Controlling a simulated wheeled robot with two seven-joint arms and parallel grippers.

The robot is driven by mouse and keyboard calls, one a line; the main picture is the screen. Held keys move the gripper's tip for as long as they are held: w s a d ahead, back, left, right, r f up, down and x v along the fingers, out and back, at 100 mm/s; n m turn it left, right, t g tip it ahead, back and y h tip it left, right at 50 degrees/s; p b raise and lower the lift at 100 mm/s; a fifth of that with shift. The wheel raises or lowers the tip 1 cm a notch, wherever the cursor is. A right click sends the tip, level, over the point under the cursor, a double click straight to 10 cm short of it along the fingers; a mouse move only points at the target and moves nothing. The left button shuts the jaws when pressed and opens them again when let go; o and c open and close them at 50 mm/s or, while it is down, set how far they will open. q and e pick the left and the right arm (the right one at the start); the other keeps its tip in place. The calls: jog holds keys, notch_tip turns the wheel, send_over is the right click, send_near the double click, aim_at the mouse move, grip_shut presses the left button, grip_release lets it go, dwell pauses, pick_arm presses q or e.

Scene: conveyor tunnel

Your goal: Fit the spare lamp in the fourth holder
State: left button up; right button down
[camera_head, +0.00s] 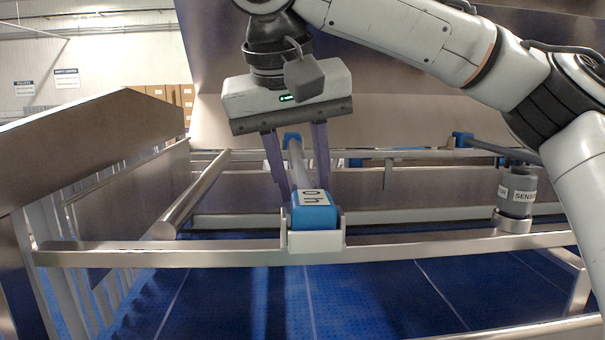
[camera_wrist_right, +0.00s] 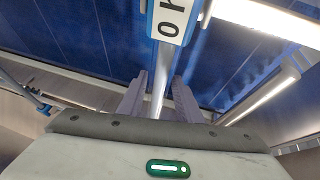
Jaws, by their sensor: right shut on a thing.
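The lamp is a grey tube (camera_head: 298,160) with a blue end cap (camera_head: 314,217) labelled "0 h". The near cap sits at a white holder (camera_head: 315,241) on the front rail; I cannot tell if it is fully seated. Another blue cap (camera_head: 291,137) shows at the tube's far end. My right gripper (camera_head: 303,184) points down with its fingers on either side of the tube, shut on it just behind the near cap. In the right wrist view the tube (camera_wrist_right: 161,80) runs between the fingers up to the labelled cap (camera_wrist_right: 172,22). My left gripper is out of view.
A metal rail (camera_head: 160,255) crosses in front, above a blue belt (camera_head: 300,300). A grey sensor (camera_head: 518,190) stands on the right. A slanted bar (camera_head: 195,195) and a metal panel (camera_head: 90,155) are on the left.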

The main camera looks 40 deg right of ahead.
jog(key=c, duration=1.2)
grip_release()
jog(key=p+v, duration=0.1)
jog(key=v, duration=0.9)
jog(key=shift+a+r, duration=0.1)
